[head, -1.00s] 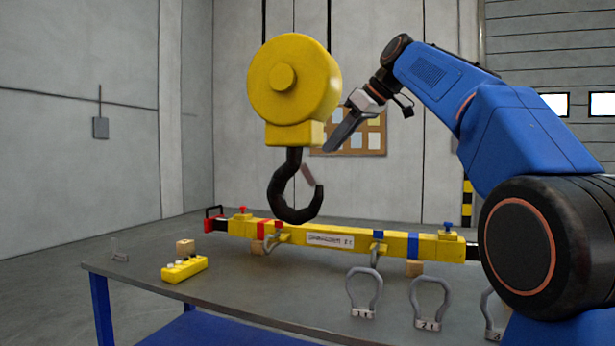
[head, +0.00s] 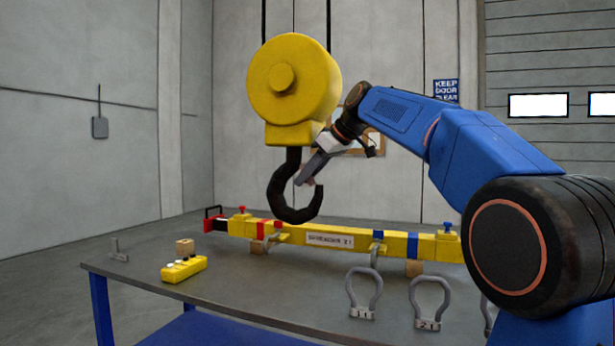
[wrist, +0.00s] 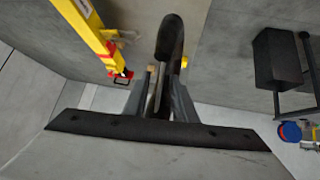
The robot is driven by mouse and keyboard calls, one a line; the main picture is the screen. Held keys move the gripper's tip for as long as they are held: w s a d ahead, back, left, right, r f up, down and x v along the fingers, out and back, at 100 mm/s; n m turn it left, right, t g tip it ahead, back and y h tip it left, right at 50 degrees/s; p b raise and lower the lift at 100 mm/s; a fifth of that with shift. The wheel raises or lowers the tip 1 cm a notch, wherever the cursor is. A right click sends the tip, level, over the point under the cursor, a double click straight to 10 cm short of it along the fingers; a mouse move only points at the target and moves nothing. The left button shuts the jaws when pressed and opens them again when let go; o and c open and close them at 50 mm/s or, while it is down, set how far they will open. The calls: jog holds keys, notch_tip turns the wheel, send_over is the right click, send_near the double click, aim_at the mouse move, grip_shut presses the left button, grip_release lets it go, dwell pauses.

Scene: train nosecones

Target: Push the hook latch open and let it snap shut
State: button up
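The black crane hook (head: 284,199) hangs under the yellow hoist block (head: 293,90), its open mouth to the right. Its latch is mostly covered by my gripper; a small pinkish part (head: 311,182) shows below the fingers. My gripper (head: 302,180) points down and left into the hook's mouth, at or very near the latch; contact is not clear. In the wrist view, the dark hook (wrist: 170,40) lies straight ahead of the fingers (wrist: 158,85). A narrow strip shows between the fingers, and whether their tips meet cannot be made out.
A yellow spreader beam (head: 400,243) lies on blocks on the grey table (head: 225,300) below the hook. Several shackles, including one near the front (head: 364,292), stand on the table. A yellow button box (head: 184,269) sits at the left. The air left of the hook is clear.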

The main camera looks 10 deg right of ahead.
grip_shut()
dwell(1.4)
